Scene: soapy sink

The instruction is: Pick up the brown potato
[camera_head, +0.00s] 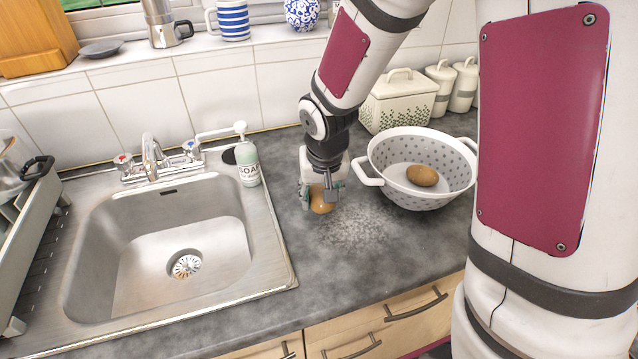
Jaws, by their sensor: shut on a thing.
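My gripper (322,202) points down over the grey counter, between the sink and the colander. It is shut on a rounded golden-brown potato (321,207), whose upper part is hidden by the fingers. The held potato is at or just above the counter; I cannot tell whether it touches. Another brown, oval potato-like thing (422,176) lies inside the white colander (383,194), to the right of my gripper and apart from it.
A soap bottle (247,165) stands behind the sink's right edge (272,230). A white box (398,103) and canisters (463,85) stand behind the colander. A pale object partly shows behind my gripper. A dish rack (30,240) is at the left. The counter in front of my gripper is clear.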

